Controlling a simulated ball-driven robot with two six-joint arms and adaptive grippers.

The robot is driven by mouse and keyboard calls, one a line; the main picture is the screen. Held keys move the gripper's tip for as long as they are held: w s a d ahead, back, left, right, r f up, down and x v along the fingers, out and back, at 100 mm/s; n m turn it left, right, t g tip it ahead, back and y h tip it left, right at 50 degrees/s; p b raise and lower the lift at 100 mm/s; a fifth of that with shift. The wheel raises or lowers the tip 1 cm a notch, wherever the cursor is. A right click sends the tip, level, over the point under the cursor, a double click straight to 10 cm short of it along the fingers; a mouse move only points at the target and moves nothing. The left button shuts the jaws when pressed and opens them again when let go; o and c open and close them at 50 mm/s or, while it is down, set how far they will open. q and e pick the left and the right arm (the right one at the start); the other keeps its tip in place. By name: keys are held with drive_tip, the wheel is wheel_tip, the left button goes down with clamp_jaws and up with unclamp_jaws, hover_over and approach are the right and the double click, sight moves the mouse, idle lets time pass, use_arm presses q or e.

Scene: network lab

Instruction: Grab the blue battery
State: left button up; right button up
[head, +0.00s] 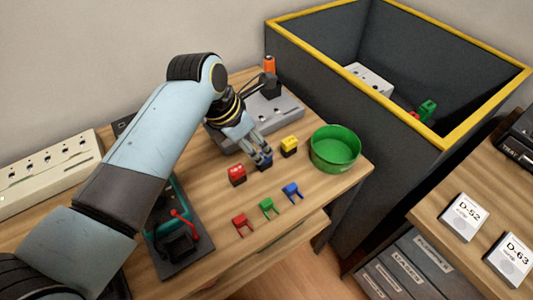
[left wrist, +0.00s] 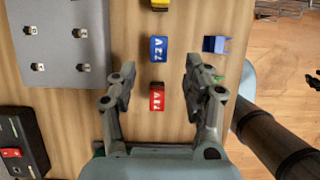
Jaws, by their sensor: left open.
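The blue battery (head: 266,165) stands on the wooden table between the red battery (head: 237,175) and the yellow battery (head: 289,146). In the head view my left gripper (head: 261,157) is over it and partly hides it. In the left wrist view the open left gripper (left wrist: 158,70) is empty. The blue battery (left wrist: 158,49) shows just ahead of the space between its fingertips, and the red battery (left wrist: 157,97) lies between the fingers, lower in the picture. Whether a finger touches a battery I cannot tell. My right gripper is not in view.
A green bowl (head: 335,149) stands near the table's right edge. Red (head: 242,221), green (head: 267,207) and blue (head: 291,191) clips lie in front of the batteries. A grey plate (head: 284,107) is behind. A yellow-rimmed dark bin (head: 333,83) stands at the right.

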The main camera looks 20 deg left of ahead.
sight(263, 154)
use_arm(q)
drive_tip(key=shift+x, duration=1.1)
drive_tip(key=shift+w+f, duration=0.25)
drive_tip(key=shift+f, duration=0.05)
drive_tip(key=b+x, duration=0.1)
drive_tip(key=x, duration=0.2)
drive_tip(key=shift+d+f, duration=0.1)
drive_tip(key=shift+f, duration=0.3)
drive_tip(key=shift+w+d+f, duration=0.1)
drive_tip(key=shift+w+f, duration=0.15)
drive_tip(key=shift+f, duration=0.15)
drive_tip(key=c, duration=0.5)
clamp_jaws()
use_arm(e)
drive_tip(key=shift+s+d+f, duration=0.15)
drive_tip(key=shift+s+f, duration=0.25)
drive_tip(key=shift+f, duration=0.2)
